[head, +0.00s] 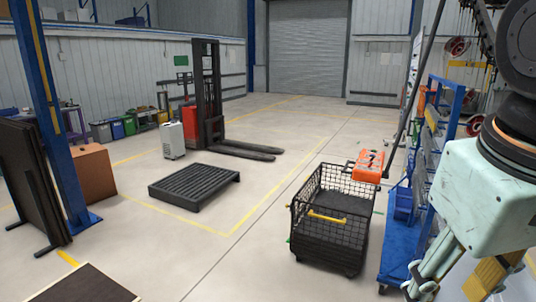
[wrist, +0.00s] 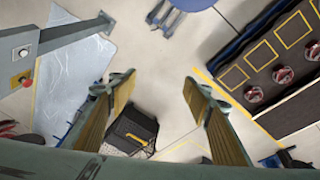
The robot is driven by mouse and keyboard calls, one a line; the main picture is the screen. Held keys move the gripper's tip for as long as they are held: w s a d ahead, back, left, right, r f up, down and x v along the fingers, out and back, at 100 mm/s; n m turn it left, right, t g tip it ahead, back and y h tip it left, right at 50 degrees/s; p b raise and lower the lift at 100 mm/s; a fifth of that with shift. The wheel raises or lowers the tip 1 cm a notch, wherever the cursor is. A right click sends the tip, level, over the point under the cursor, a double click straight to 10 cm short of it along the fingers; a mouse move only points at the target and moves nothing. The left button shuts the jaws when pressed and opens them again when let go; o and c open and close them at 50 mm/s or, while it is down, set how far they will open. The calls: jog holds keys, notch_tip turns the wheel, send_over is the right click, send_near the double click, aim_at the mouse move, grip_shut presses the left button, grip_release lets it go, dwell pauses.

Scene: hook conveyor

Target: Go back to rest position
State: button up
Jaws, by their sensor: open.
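My gripper (wrist: 160,85) is open in the wrist view. Its two yellow-padded fingers stand wide apart, with nothing between the tips but floor further off. In the head view, part of my pale green gripper housing (head: 485,195) shows at the right edge. The fingers there are partly cut off by the bottom of the picture.
A black mesh cart (head: 335,240) stands left of my arm, with an orange box (head: 368,166) near it. A blue rack (head: 398,270) stands close by. A dark surface (wrist: 262,52) with yellow squares holds several round parts.

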jog(key=shift+m+t+y, duration=0.3)
jog(key=shift+t+y, duration=0.3)
jog(key=shift+s+a+f+b, duration=0.1)
jog(key=shift+s+a+f, duration=0.15)
jog(key=shift+s+a, duration=0.4)
jog(key=shift+s+a+f+b, duration=0.1)
jog(key=shift+s+a+f, duration=0.15)
jog(key=shift+s+a, duration=0.35)
jog(key=shift+s+a+f+b, duration=0.1)
jog(key=shift+s+a+f, duration=0.15)
jog(key=shift+s+a, duration=0.4)
